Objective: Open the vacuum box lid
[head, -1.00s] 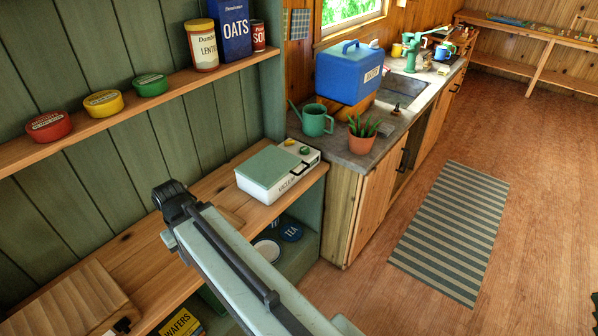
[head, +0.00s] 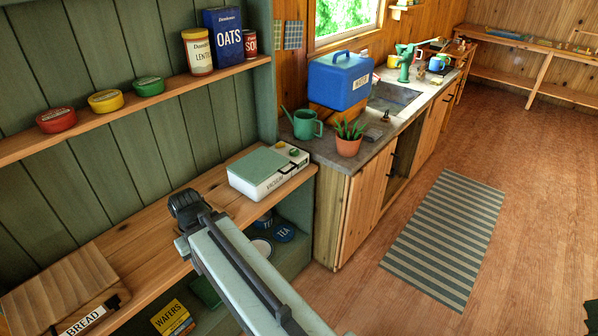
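The vacuum box (head: 271,184) is a white case with a flat green lid (head: 258,165), standing on the wooden counter at the left. Its lid looks shut. A dark handle (head: 288,168) sits at its front right, and small round knobs show on its top right. My arm reaches up from the bottom, and its dark joint is in front of the counter, left of and below the box in the picture.
A bread box (head: 62,290) stands on the same counter (head: 140,237) at the left. Above it, a shelf (head: 100,122) holds tins and an oats box (head: 227,36). Right of the vacuum box, a worktop carries a watering can (head: 307,125) and plant (head: 349,138).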

